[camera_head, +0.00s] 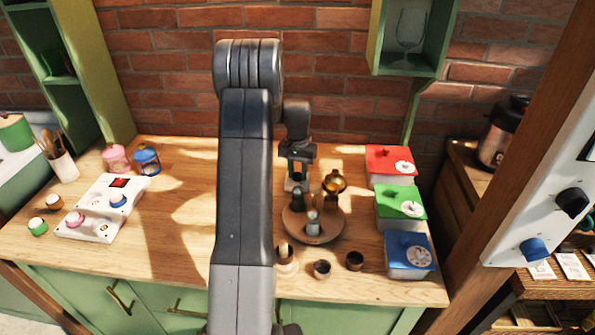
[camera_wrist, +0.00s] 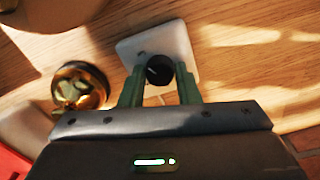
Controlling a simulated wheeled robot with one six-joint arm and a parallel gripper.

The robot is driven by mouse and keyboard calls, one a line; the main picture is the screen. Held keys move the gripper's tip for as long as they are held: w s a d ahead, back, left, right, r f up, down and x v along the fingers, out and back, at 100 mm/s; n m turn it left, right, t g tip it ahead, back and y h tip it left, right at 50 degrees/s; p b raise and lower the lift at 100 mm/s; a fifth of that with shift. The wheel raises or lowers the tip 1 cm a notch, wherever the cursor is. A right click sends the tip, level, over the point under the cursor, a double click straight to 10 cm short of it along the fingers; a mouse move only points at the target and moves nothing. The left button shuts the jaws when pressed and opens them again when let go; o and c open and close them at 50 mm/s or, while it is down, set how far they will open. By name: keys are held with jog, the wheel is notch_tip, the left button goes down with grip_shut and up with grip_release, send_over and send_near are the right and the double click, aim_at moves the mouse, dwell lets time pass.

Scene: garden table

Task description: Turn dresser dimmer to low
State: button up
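The dimmer is a black round knob (camera_wrist: 159,70) on a white square plate (camera_wrist: 180,40), seen in the wrist view. A pale mark on the knob's face slants. In the head view only part of the plate (camera_head: 290,186) shows, below my gripper (camera_head: 298,160) on the wooden top. In the wrist view the green fingers of my gripper (camera_wrist: 160,75) stand on either side of the knob and appear to touch it. The knob is hidden by the gripper in the head view.
A round wooden tray (camera_head: 325,232) with small items stands close in front, and a gold-coloured round object (camera_head: 334,183) is just right of the gripper. Red (camera_head: 390,165), green (camera_head: 401,207) and blue (camera_head: 408,254) boxes line the right. A white panel (camera_head: 102,208) is left.

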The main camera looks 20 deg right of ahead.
jog(key=c, duration=0.4)
jog(key=shift+n, duration=0.4)
jog(key=n+b, duration=0.1)
jog(key=n, duration=0.2)
jog(key=shift+n, duration=0.4)
jog(key=n+b, duration=0.1)
jog(key=n, duration=0.3)
jog(key=shift+n, duration=0.3)
jog(key=n, duration=0.5)
jog(key=shift+b, duration=0.35)
jog(key=n, duration=0.5)
jog(key=shift+r, duration=0.1)
